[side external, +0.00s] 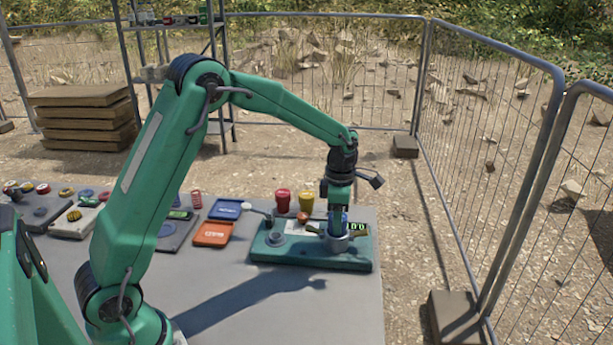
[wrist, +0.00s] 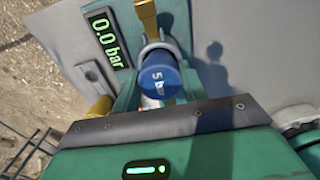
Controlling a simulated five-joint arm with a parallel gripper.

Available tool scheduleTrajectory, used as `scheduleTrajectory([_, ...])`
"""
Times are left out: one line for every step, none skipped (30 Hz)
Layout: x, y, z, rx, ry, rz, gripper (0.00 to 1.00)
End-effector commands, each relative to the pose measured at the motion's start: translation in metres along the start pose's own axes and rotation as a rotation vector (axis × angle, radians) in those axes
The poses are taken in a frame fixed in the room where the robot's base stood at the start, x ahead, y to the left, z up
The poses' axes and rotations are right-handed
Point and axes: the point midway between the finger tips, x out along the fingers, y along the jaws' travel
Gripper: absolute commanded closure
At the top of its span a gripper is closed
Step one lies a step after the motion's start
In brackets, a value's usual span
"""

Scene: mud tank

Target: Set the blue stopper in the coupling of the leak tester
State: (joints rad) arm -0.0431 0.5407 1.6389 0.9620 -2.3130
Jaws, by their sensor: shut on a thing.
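The leak tester (side external: 285,260) is a teal bench unit near the right end of the table. Its coupling (side external: 336,245) is a grey ring on the right part of the unit. My gripper (side external: 338,222) points down right over the coupling and is shut on the blue stopper (wrist: 160,76). A little blue shows between the fingers in the side view. The stopper's lower end is hidden, so I cannot tell how deep it sits. The display (wrist: 107,35) reads "0.0 bar".
A brass-coloured lever (wrist: 147,18) lies beside the coupling. A red cup (side external: 283,201) and a yellow cup (side external: 306,201) stand behind the tester. An orange tray (side external: 213,234) and a blue tray (side external: 226,209) lie to its left. The table front is clear.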

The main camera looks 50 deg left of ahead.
Motion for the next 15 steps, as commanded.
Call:
scheduleTrajectory([0.0008,0.0000,0.0000,0.000,0.000,0.000,0.81])
scheduleTrajectory([0.0012,0.0000,0.0000,0.000,0.000,0.000,0.81])
scheduleTrajectory([0.0018,-0.0001,-0.0001,0.000,0.000,0.000,0.81])
scheduleTrajectory([0.0022,-0.0001,-0.0001,0.000,0.000,0.000,0.81])
scheduleTrajectory([0.0026,-0.0001,-0.0001,0.000,0.000,0.000,0.81])
scheduleTrajectory([0.0032,-0.0001,-0.0001,0.000,0.000,0.000,0.81])
scheduleTrajectory([0.0036,-0.0001,-0.0001,0.000,0.000,0.000,0.81])
scheduleTrajectory([0.0040,-0.0001,-0.0001,0.000,0.000,0.000,0.81])
scheduleTrajectory([0.0046,-0.0001,-0.0001,0.000,0.000,0.000,0.81])
scheduleTrajectory([0.0050,-0.0001,-0.0001,0.000,0.000,0.000,0.81])
scheduleTrajectory([0.0055,-0.0001,-0.0001,0.000,0.000,0.000,0.81])
scheduleTrajectory([0.0060,-0.0001,-0.0001,0.000,0.000,0.000,0.81])
scheduleTrajectory([0.0065,-0.0001,-0.0001,0.000,0.000,0.000,0.81])
scheduleTrajectory([0.0070,-0.0001,-0.0001,0.000,0.000,0.000,0.81])
scheduleTrajectory([0.0075,-0.0001,0.0000,0.000,0.000,0.000,0.81])
